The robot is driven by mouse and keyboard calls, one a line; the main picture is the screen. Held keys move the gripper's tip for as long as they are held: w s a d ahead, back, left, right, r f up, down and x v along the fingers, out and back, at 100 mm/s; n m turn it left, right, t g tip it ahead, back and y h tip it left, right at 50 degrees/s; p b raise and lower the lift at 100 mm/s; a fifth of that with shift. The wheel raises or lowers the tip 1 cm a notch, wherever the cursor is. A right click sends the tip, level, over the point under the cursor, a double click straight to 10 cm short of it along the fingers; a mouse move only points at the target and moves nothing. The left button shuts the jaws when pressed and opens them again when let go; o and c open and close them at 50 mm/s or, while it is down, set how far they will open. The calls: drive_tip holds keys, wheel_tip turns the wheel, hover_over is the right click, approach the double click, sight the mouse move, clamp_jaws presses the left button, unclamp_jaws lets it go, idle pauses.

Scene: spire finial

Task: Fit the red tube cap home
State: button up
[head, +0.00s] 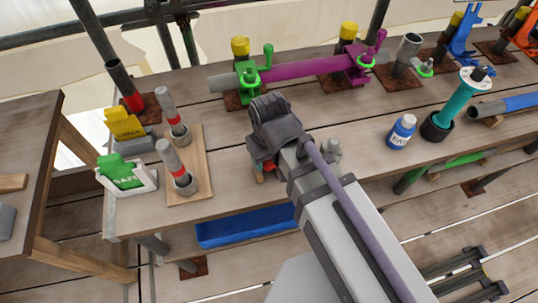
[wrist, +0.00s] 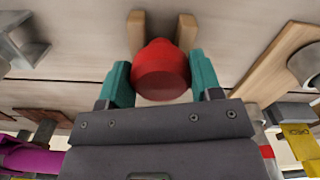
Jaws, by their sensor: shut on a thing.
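A red cap (wrist: 160,75) with a rounded top sits between the teal fingers of my gripper (wrist: 160,85) in the wrist view. My gripper is shut on it, close above the wooden table. Two short wooden blocks (wrist: 138,32) (wrist: 187,32) stand just beyond the cap; I cannot tell whether it touches them. An upright dark tube with a red band (head: 122,82) stands at the back left.
A wooden board (head: 205,150) with two grey-and-red upright pieces lies left of my gripper. Yellow (head: 122,125) and green (head: 122,170) signs stand beside it. Behind is a purple pipe (head: 305,68) with green clamps. A blue bottle (head: 401,132) stands right. A blue tray (head: 245,226) lies below the table.

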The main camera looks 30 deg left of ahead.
drive_tip(key=shift+f+b, duration=0.95)
drive_tip(key=shift+f, duration=0.25)
drive_tip(key=o, duration=1.2)
drive_tip(key=shift+r, duration=0.1)
wheel_tip(320, 180, up, 9)
drive_tip(key=p, duration=0.9)
